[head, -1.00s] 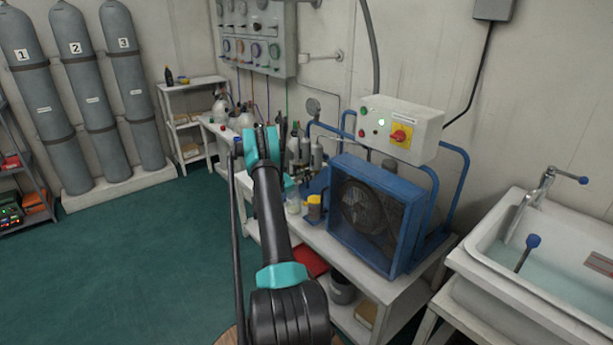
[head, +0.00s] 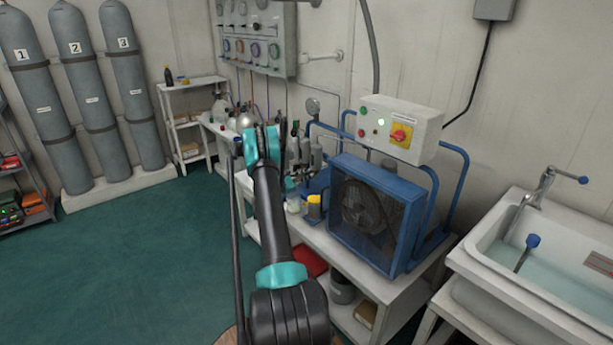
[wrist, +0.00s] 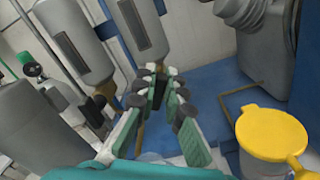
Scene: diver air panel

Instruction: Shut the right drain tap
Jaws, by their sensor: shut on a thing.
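In the wrist view, two grey filter cylinders hang side by side, the left one (wrist: 75,42) and the right one (wrist: 137,28), with brass drain fittings at their lower ends. The left brass fitting (wrist: 104,106) shows clear of my gripper. My gripper (wrist: 157,88) is below the right cylinder, its green and dark fingers closed on a small dark piece between the tips, which looks like the right drain tap's handle. The fingers hide most of that tap, so I cannot tell its angle. In the head view the cylinders (head: 315,153) stand beside my arm, which hides the fingertips.
A yellow-lidded pot (wrist: 270,133) stands close to the right of my gripper. The blue compressor fan housing (head: 372,213) is on the bench to the right. A grey bottle-like vessel (wrist: 35,125) is at the left. Open green floor (head: 150,265) lies left of the bench.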

